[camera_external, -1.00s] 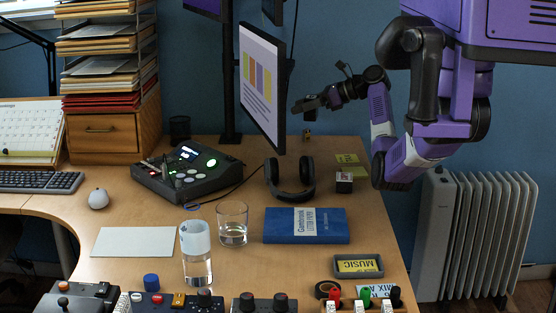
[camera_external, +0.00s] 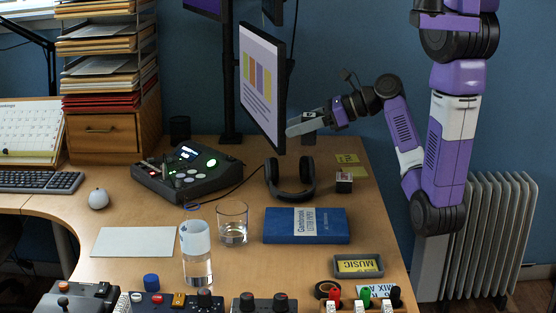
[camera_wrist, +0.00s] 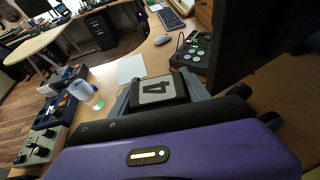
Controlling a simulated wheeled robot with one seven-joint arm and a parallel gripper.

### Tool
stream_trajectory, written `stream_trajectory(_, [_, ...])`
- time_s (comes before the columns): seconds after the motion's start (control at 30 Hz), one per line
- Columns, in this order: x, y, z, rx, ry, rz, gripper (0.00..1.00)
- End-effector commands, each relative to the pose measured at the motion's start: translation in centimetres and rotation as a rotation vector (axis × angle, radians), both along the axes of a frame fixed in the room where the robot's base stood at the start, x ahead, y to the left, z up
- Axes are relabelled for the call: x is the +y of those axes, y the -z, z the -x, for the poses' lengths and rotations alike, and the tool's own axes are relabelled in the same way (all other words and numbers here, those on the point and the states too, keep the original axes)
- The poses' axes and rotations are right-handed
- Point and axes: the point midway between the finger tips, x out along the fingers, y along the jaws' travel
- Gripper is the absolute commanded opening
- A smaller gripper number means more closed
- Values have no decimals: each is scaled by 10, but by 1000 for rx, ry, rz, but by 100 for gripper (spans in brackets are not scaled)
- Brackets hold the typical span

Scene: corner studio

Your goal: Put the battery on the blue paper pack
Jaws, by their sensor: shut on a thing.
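My gripper (camera_external: 303,126) is shut on a dark block with a pale label marked "4", the battery (camera_external: 309,114), held in the air near the desk's back edge beside the monitor. In the wrist view the battery (camera_wrist: 158,90) sits between my two grey fingers (camera_wrist: 157,96), label facing the camera. The blue paper pack (camera_external: 335,229) lies flat on the desk's right wing, nearer the external camera than my gripper and well apart from the battery. It has a white label. I cannot make out the pack in the wrist view.
Black headphones (camera_external: 290,190) stand between my gripper and the pack. The monitor (camera_external: 262,88) rises close left. A small black-and-red cube (camera_external: 344,182) lies right of the headphones. A drinking glass (camera_external: 233,235) and a clear bottle (camera_external: 197,265) stand left of the pack, whose top looks clear.

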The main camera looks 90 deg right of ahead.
Motion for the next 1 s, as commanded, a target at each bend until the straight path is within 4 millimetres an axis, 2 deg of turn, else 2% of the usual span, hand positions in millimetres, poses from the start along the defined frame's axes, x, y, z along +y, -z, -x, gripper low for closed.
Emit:
stream_trajectory(0.03, [17, -7, -2, 1, -20, -2, 0])
stream_trajectory(0.1, [34, -9, -3, 1, -40, -2, 0])
stream_trajectory(0.2, [52, -12, -5, 0, -61, -1, 0])
stream_trajectory(0.37, [63, -5, -5, 0, -76, 0, 0])
stream_trajectory(0.47, [64, 14, -5, 1, -76, -4, 0])
stream_trajectory(0.8, [63, 97, -5, 0, -74, -5, 0])
stream_trajectory(1.0, [63, 135, -5, 0, -74, -1, 0])
